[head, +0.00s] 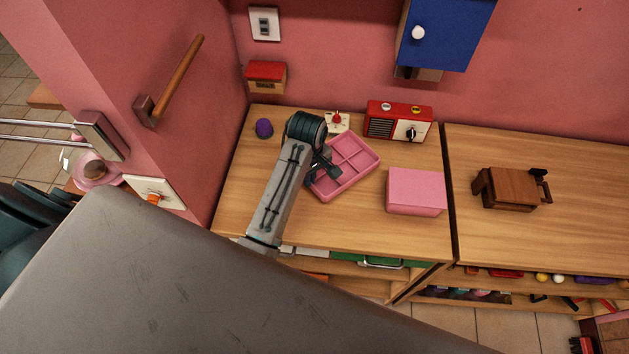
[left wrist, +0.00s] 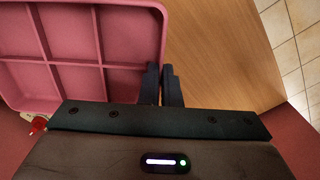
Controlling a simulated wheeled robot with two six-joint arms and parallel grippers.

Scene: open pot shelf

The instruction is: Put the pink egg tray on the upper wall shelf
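The pink egg tray (head: 352,160), a shallow tray split into square compartments, is at the wooden counter, left of a closed pink box. In the head view my left gripper (head: 325,168) is at the tray's left side, partly hidden by my arm. In the left wrist view the tray (left wrist: 98,32) fills the upper left. The two fingers (left wrist: 162,86) are close together, one on each side of the tray's side wall, and look shut on it. I cannot tell whether the tray is lifted. My right gripper is not in view. No upper wall shelf can be made out.
The pink box (head: 416,190) and a red radio (head: 398,120) stand near the tray. A purple ball-like item (head: 264,128) is at the back left. A blue wall cabinet (head: 447,35) hangs above. A brown wooden item (head: 508,188) stands on the right counter.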

